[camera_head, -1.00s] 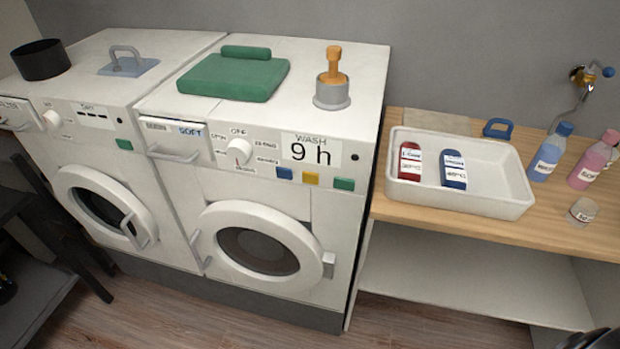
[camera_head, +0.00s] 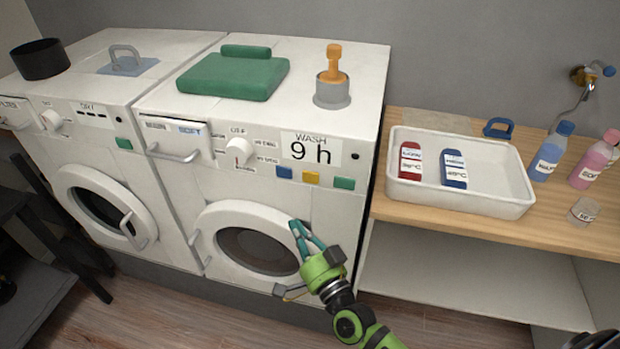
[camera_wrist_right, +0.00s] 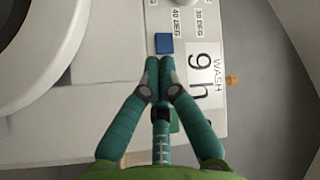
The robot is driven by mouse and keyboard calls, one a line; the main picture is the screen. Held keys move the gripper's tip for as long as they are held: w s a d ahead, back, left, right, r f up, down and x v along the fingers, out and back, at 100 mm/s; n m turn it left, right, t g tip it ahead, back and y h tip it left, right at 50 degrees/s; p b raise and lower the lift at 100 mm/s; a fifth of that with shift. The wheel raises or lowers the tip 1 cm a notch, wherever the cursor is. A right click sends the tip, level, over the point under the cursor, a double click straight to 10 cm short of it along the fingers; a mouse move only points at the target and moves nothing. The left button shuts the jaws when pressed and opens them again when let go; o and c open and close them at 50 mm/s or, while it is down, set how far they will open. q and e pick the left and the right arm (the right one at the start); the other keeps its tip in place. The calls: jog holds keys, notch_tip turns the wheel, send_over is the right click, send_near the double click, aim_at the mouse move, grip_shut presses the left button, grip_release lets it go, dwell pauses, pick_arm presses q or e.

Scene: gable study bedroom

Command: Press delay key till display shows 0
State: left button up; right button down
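The washer display (camera_head: 311,149) reads "9 h" under the word WASH; it also shows in the right wrist view (camera_wrist_right: 205,80). Below it are a blue key (camera_head: 284,172), a yellow key (camera_head: 311,178) and a green key (camera_head: 344,183). I cannot read which one is the delay key. My right gripper (camera_head: 298,226) is in front of the washer door, below the keys. In the right wrist view its teal fingertips (camera_wrist_right: 160,63) are together and empty, just beside the blue key (camera_wrist_right: 164,43) in the picture. The fingers hide the yellow key there. My left gripper is not in view.
The washer has a dial (camera_head: 239,151) and a round door (camera_head: 258,240). A dryer (camera_head: 105,190) stands to its left. A green folded item (camera_head: 232,78) lies on top. To the right, a white tray (camera_head: 500,205) with two bottles sits on a wooden counter (camera_head: 590,235).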

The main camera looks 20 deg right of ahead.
aim_at(310, 177)
notch_tip(310, 177, up, 3)
jog(key=shift+r+m+t, duration=0.1)
jog(key=shift+m+t, duration=0.3)
jog(key=w+d+b, duration=0.3)
jog(key=w+d, duration=0.2)
jog(key=w, duration=0.2)
jog(key=shift+w, duration=0.15)
dwell(1.5)
jog(key=shift+w+d, duration=0.2)
jog(key=shift+w, duration=0.15)
